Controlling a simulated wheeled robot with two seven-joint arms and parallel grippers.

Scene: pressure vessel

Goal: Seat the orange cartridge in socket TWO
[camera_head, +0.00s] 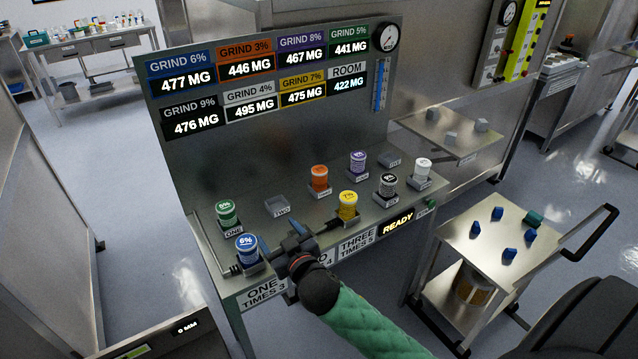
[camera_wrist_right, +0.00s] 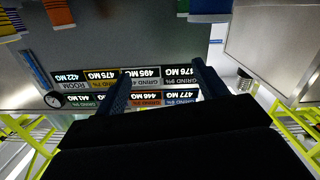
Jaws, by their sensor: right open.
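An orange-banded cartridge (camera_wrist_right: 58,12) is cut by the top edge of the right wrist view. Socket TWO (camera_head: 278,206) is an empty grey block left of the orange cartridge. My right gripper (camera_head: 287,239) is over the deck's front part, right of the blue cartridge (camera_head: 246,248) and in front of socket TWO. Its two fingers are spread with nothing between them in the wrist view (camera_wrist_right: 162,80). My left gripper is not in view.
A green cartridge (camera_head: 227,214) stands at ONE. Yellow (camera_head: 347,206), purple (camera_head: 357,163), black (camera_head: 388,186) and white (camera_head: 423,172) cartridges stand right of socket TWO. A display panel (camera_head: 270,130) rises behind the deck. A cart (camera_head: 490,265) stands at the right.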

